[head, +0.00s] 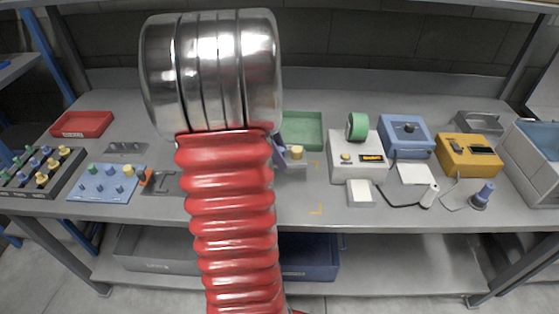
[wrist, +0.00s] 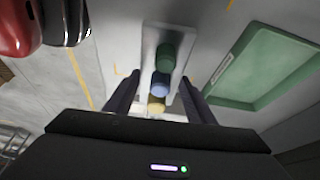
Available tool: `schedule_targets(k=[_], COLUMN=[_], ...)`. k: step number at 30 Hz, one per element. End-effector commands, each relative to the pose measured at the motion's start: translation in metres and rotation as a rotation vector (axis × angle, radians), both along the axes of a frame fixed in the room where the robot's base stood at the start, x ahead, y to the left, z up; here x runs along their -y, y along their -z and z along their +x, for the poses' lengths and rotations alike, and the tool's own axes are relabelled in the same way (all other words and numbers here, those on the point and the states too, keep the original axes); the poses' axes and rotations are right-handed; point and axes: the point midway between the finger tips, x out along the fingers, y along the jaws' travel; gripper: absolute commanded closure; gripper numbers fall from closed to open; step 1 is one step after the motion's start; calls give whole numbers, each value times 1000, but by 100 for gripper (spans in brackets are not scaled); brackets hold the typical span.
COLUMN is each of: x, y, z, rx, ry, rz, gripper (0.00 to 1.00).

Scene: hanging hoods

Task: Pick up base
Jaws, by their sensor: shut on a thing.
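The base is a pale grey block (wrist: 149,42) with a green, a blue and a yellow cap in a row on it in the wrist view. My gripper (wrist: 162,80) has its two dark fingers on either side of this base, near its yellow-capped end, and is shut on it. In the head view the base (head: 293,173) shows only partly, with a yellow cap, beside the hose. A dark purple part there looks like a finger of my gripper (head: 279,153); the rest of the gripper is hidden. Whether the base touches the bench is unclear.
A large red ribbed hose (head: 230,200) with a metal collar (head: 210,70) blocks the head view's middle. A green tray (head: 303,130) lies behind the base. A white box (head: 358,160), blue box (head: 404,137) and yellow box (head: 468,155) stand to the right.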

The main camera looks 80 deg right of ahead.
Motion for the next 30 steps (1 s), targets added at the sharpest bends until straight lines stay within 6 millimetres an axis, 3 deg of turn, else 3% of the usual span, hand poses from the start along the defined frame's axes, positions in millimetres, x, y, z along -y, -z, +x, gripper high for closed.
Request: schedule_targets(k=[20,26,30], x=[0,2,19], y=[-2,13,22], z=[-1,-7,-8], rx=[0,-11,-12], ry=[4,15,30], rz=[1,29,33], gripper=[90,90,90])
